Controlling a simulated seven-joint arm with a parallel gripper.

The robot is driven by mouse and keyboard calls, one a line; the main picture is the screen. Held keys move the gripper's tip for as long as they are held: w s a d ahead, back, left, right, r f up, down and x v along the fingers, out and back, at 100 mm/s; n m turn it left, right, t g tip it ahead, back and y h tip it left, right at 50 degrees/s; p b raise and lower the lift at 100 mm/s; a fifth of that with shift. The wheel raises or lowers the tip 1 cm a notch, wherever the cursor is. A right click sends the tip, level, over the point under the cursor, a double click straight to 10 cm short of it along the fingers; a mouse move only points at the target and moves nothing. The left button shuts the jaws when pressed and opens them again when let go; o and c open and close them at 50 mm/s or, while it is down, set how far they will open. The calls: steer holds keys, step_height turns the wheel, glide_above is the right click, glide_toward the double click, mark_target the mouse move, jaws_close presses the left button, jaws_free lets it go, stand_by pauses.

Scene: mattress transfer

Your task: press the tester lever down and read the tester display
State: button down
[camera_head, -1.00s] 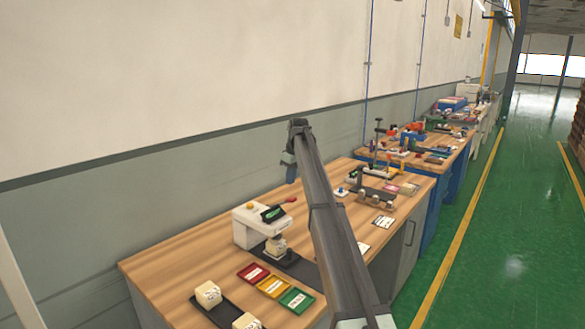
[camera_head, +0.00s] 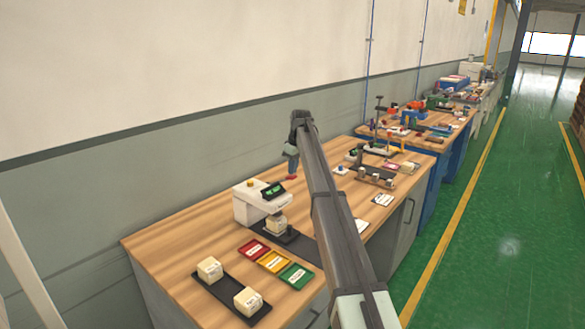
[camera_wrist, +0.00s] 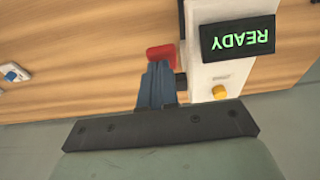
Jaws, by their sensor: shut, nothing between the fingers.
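The white tester (camera_head: 245,207) stands on the wooden bench, with a dark display (camera_head: 273,190) on its head. In the wrist view the display (camera_wrist: 238,39) reads READY in green, upside down in the picture. The red lever end (camera_head: 291,177) sticks out beside the head, looking raised. My gripper (camera_head: 292,170) is shut and empty, right above the lever end. In the wrist view the blue-grey fingers (camera_wrist: 157,80) overlap the red lever end (camera_wrist: 160,52); I cannot tell whether they touch. A pale block (camera_head: 277,224) sits under the tester head.
Red (camera_head: 253,249), yellow (camera_head: 273,261) and green (camera_head: 296,276) labelled trays lie in front of the tester. A black tray (camera_head: 228,288) holds two pale blocks. A yellow button (camera_wrist: 219,92) is on the tester near my fingers.

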steer(key=shift+s+d+f, duration=0.35)
steer(key=shift+s+f, duration=0.1)
steer(key=shift+s+d+f+t+y, duration=0.5)
steer(key=shift+f+t+y, duration=0.35)
steer(key=shift+f, duration=1.6)
steer(key=shift+s+d+f+t+y, duration=0.35)
steer(key=shift+s+f+t+y, duration=0.4)
steer(key=shift+f, duration=1.65)
steer(key=shift+s+d+f+t+y, duration=0.4)
steer(key=shift+f+t+y, duration=0.6)
steer(key=shift+f, duration=1.45)
steer(key=shift+w+a+f, duration=0.1)
steer(key=shift+a+f, duration=0.05)
steer(key=shift+f, duration=0.05)
steer(key=shift+w, duration=0.2)
steer(key=s+d+r, duration=0.3)
steer(key=r, duration=0.4)
steer(key=s+d+r, duration=0.3)
steer(key=d+r, duration=0.1)
steer(key=r, duration=0.3)
steer(key=shift+s+r+t, duration=0.2)
steer(key=shift+r+t, duration=0.1)
